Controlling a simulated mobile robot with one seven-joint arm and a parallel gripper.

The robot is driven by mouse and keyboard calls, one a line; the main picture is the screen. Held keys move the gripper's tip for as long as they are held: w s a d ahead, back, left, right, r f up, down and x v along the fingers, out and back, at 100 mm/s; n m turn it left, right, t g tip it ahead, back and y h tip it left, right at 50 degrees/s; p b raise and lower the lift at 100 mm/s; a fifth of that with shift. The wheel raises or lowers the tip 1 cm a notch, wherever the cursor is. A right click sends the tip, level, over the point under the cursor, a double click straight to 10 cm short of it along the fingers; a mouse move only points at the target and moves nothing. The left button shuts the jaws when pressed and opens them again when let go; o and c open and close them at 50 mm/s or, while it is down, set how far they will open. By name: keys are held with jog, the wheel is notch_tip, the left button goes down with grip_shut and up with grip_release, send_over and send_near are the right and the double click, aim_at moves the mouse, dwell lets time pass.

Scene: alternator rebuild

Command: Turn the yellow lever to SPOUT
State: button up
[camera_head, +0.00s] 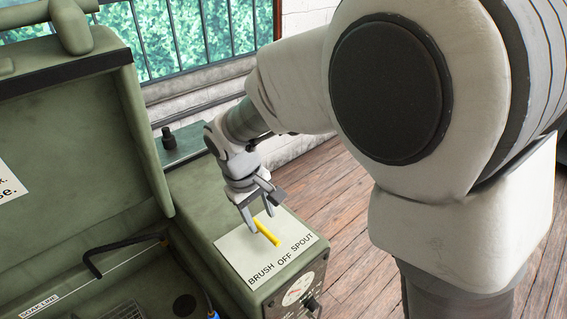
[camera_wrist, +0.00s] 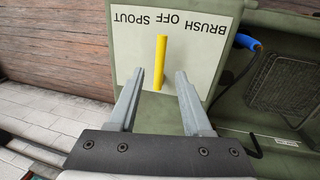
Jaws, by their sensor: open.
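The yellow lever (camera_head: 267,233) sits on the white label plate (camera_head: 243,253) on top of the green box. The plate reads BRUSH, OFF and SPOUT. In the wrist view, where the lettering is upside down, the lever (camera_wrist: 161,55) points toward OFF, on its side nearer SPOUT. My gripper (camera_head: 260,220) is open over the plate. In the wrist view its two fingers (camera_wrist: 160,73) stand on either side of the lever, with a gap on both sides. The head view hides part of the lever behind a finger. I cannot tell whether the fingertips touch the plate.
A gauge (camera_head: 298,289) and a small knob are on the front of the box. Left of it is the open green case (camera_head: 80,150) with a black bent rod (camera_head: 110,245) and a blue-ended cable. A window and brick wall stand behind; wooden floor lies right.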

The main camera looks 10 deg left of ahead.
aim_at(266, 231)
jog(key=f, duration=0.4)
jog(key=shift+w+d+f, duration=0.3)
jog(key=shift+w+f, duration=0.1)
grip_shut()
dwell(1.1)
